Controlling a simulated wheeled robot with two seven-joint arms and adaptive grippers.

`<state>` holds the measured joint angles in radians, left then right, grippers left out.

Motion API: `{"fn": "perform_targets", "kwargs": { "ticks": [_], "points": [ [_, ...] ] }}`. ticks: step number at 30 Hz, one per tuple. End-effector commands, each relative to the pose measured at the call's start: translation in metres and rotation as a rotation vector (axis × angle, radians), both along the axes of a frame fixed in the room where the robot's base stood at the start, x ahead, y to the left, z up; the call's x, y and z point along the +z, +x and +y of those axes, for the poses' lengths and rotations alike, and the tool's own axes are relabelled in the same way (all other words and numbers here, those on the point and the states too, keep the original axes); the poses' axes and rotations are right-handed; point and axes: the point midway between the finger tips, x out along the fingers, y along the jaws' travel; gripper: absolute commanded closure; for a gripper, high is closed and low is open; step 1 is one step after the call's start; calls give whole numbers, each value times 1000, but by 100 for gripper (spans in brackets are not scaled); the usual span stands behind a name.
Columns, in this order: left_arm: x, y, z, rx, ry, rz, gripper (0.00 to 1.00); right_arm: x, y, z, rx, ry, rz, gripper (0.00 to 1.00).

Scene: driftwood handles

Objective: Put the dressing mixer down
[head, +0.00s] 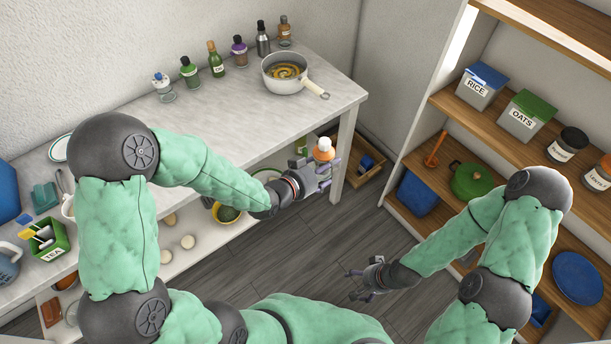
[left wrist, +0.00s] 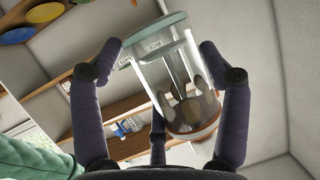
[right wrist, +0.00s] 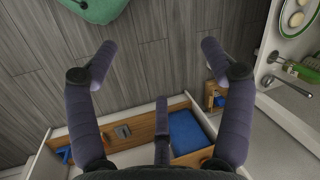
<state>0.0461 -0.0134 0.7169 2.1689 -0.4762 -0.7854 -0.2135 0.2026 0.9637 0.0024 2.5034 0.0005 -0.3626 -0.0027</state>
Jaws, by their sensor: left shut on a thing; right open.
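The dressing mixer (head: 323,151) shows in the head view as a white top with an orange band, in my left gripper (head: 322,176). In the left wrist view the mixer (left wrist: 178,75) is a clear cylinder with a pale teal rim at one end and an orange band at the other. The left fingers are shut around its sides, off the counter's right front edge. My right gripper (head: 361,284) is open and empty over the floor. Its spread fingers also show in the right wrist view (right wrist: 160,52).
The white counter (head: 225,130) has a wide bare middle. A pan (head: 284,86) with its handle over the right end and several bottles stand along the back. A wooden box (head: 362,178) lies on the floor beyond the counter. Shelves (head: 436,102) with jars and tins stand at right.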

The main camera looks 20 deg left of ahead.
Motion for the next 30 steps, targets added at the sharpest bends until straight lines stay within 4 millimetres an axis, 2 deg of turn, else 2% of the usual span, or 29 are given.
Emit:
{"fn": "perform_targets", "kwargs": {
  "ticks": [6, 11, 12, 13, 17, 20, 23, 30],
  "points": [
    [21, 9, -25, -130, -1, -1, 63, 0, 0, 0, 0, 0, 0, 18],
    [28, 11, -34, -178, 0, 1, 63, 0, 0, 0, 0, 0, 0, 18],
    [29, 12, -35, -184, 0, 2, 63, 0, 0, 0, 0, 0, 0, 7],
    [30, 12, -36, -189, 1, 1, 63, 0, 1, 0, 0, 1, -2, 0],
    [30, 12, -37, -195, 1, 4, 63, 3, 16, 0, 10, 7, -47, 0],
    [30, 12, -37, -195, 1, 4, 63, 11, 43, 1, 30, 21, -133, 0],
    [30, 12, -37, -195, 0, 3, 63, 25, 81, 3, 66, 45, -257, 0],
    [30, 12, -37, -194, 1, 3, 63, 83, 170, 14, 178, 127, -576, 0]
  ]
}}
